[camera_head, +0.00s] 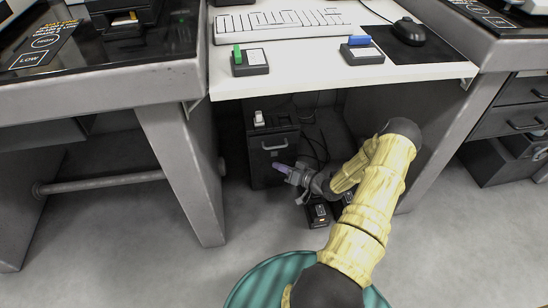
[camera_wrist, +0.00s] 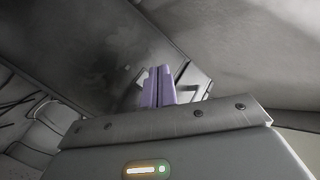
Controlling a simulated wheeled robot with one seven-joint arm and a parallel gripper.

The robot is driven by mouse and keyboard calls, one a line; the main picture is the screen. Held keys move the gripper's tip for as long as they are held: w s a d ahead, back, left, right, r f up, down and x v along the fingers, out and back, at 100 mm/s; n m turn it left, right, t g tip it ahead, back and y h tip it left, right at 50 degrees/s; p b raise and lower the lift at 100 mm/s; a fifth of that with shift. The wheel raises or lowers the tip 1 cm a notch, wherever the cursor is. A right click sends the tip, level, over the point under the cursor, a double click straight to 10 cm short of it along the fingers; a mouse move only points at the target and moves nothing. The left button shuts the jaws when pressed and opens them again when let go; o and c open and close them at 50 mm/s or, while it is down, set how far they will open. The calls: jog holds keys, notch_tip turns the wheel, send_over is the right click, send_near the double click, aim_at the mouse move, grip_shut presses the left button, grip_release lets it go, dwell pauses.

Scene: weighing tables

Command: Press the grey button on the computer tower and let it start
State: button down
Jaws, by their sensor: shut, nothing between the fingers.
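The computer tower (camera_head: 262,160) is a dark box standing on the floor under the white desk. A light handle-like bar shows on its front. A small pale switch-like part (camera_head: 259,118) shows at its top. I cannot make out for certain which part is the grey button. My gripper (camera_head: 278,168) is low in front of the tower, its purple fingers shut and empty, pointing left. In the wrist view the purple fingers (camera_wrist: 158,88) are together before a dark panel with a bar-like handle (camera_wrist: 188,78). Whether they touch it I cannot tell.
The white desk top (camera_head: 330,72) overhangs the tower, bearing a keyboard (camera_head: 285,24), a mouse (camera_head: 409,32), and green (camera_head: 250,62) and blue (camera_head: 361,50) switches. Dark boxes (camera_head: 319,214) and cables lie right of the tower. Grey desk legs (camera_head: 182,170) stand at the sides.

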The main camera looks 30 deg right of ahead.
aim_at(274, 154)
jog(key=shift+w+d, duration=0.15)
jog(key=shift+w, duration=0.45)
jog(key=shift+w+d, duration=0.15)
jog(key=shift+w, duration=0.4)
jog(key=shift+w, duration=0.1)
dwell(1.1)
jog(key=shift+w+d, duration=0.1)
jog(key=shift+w, duration=0.15)
jog(key=shift+w+d+b, duration=0.15)
jog(key=shift+w+b, duration=0.2)
dwell(0.7)
dwell(0.3)
jog(key=shift+s+a+p, duration=0.25)
jog(key=shift+s+p, duration=0.3)
jog(key=shift+s, duration=0.2)
